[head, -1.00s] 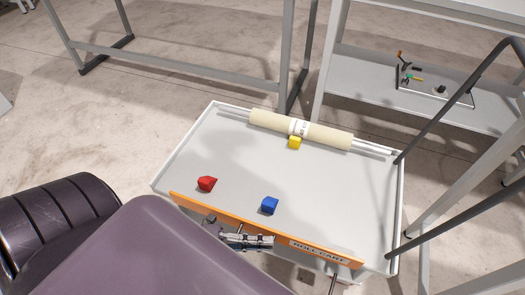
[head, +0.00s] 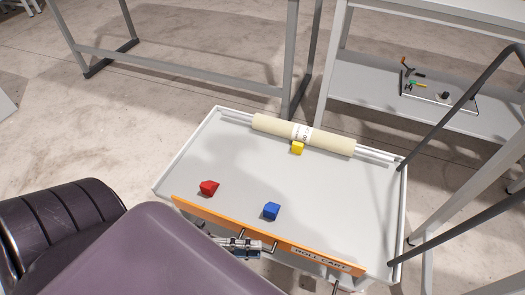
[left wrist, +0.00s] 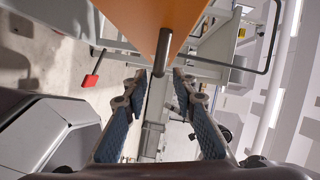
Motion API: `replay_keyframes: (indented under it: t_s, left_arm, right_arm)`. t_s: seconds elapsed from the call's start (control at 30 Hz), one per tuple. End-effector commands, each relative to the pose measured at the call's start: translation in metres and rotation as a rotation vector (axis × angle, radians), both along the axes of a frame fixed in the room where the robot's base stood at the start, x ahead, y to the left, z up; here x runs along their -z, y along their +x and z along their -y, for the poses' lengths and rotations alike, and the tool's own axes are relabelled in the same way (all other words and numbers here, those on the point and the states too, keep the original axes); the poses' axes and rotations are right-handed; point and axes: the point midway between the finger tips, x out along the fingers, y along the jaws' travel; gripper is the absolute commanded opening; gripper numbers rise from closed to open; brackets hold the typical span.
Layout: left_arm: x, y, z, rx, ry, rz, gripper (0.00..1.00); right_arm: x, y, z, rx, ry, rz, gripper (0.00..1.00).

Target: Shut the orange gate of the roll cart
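The orange gate (head: 225,221) runs along the near edge of the white roll cart (head: 330,205), its label towards the right end. A thin dark handle (head: 271,247) sticks out on its near side. From this angle I cannot tell whether the gate is fully shut. My left gripper (head: 245,244) is at the near side of the gate by the handle, partly hidden by my arm. In the left wrist view, my gripper (left wrist: 160,76) is open, with a grey handle bar (left wrist: 163,48) between its parted fingers, below the orange gate (left wrist: 155,15). My right gripper is out of view.
On the cart lie a cream fabric roll (head: 330,140), a yellow block (head: 297,148), a red block (head: 209,188) and a blue block (head: 272,211). Grey frames stand behind and at right.

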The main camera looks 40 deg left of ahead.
Motion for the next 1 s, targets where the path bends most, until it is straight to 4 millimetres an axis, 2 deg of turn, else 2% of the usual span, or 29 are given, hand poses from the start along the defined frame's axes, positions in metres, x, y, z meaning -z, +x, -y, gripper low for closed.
replay_keyframes:
  t_s: [0.03,0.2,0.4,1.0]
  left_arm:
    - [0.001,-0.008,-0.011,-0.001,0.004,-0.005,0.25]
    - [-0.003,-0.029,-0.039,0.000,0.003,-0.006,0.25]
    - [-0.005,-0.044,-0.060,0.001,0.003,-0.005,0.25]
    - [-0.006,-0.047,-0.065,0.000,0.000,-0.003,0.25]
  right_arm:
    - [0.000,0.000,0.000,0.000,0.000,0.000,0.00]
    - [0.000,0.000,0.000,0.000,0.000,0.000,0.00]
    - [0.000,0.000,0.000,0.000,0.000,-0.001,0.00]
    - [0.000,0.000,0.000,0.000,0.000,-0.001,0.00]
